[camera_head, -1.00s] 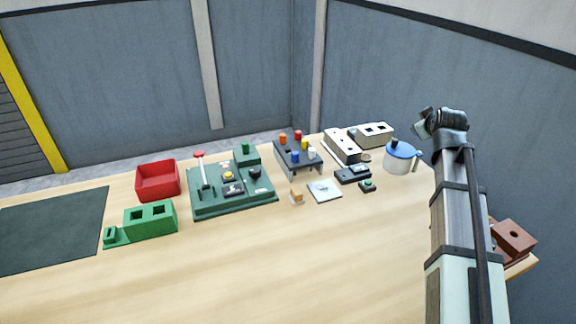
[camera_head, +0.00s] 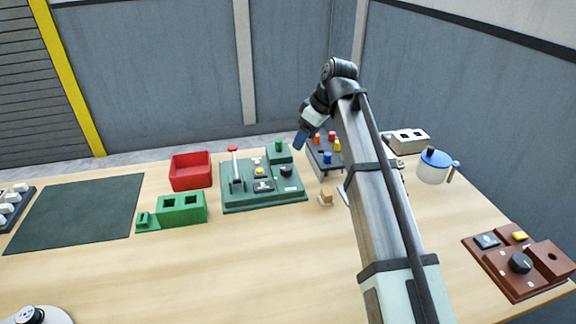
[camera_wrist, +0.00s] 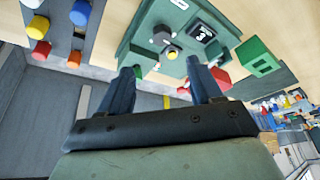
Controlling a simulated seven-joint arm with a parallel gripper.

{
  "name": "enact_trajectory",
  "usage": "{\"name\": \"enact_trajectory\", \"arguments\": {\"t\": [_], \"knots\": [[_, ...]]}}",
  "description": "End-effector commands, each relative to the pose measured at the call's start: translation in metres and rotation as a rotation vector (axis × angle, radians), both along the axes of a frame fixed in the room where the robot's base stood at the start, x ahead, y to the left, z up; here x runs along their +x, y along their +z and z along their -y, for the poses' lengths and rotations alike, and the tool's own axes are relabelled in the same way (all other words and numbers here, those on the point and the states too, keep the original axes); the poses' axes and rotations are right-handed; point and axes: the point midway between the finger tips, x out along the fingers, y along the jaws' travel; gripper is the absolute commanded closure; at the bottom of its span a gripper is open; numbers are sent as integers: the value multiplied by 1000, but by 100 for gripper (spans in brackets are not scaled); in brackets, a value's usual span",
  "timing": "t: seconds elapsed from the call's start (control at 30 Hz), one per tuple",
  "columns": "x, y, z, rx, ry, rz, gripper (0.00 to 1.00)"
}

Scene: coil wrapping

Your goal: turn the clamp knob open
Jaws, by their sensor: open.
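The green machine (camera_head: 235,201) stands on the table left of my arm. It carries a black knob (camera_head: 286,170) at its right, a yellow button (camera_head: 259,171), a dark display (camera_head: 263,186) and a red-tipped lever (camera_head: 234,165). I cannot tell for sure which part is the clamp knob. My gripper (camera_head: 301,141) is raised near the machine's back right corner, clear of it. In the wrist view my gripper (camera_wrist: 162,70) has its blue fingers wide apart with nothing between them. The black knob (camera_wrist: 161,34) and yellow button (camera_wrist: 171,52) show beyond the fingertips.
A rack with coloured pegs (camera_head: 327,158) is partly hidden by my arm. A red bin (camera_head: 190,171), a green block (camera_head: 181,210) and a dark mat (camera_head: 75,215) lie left. A blue-lidded pot (camera_head: 435,165) and brown panel (camera_head: 520,265) are right.

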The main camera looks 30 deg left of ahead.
Motion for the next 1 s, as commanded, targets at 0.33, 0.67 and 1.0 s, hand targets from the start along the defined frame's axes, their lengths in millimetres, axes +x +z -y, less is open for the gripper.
{"name": "enact_trajectory", "arguments": {"t": [0.33, 0.67, 1.0], "knots": [[-3, -24, -17, -2, 29, 3, 36], [-3, -77, -39, -3, 27, 2, 36], [-2, -115, -55, -1, 26, 4, 36]]}}
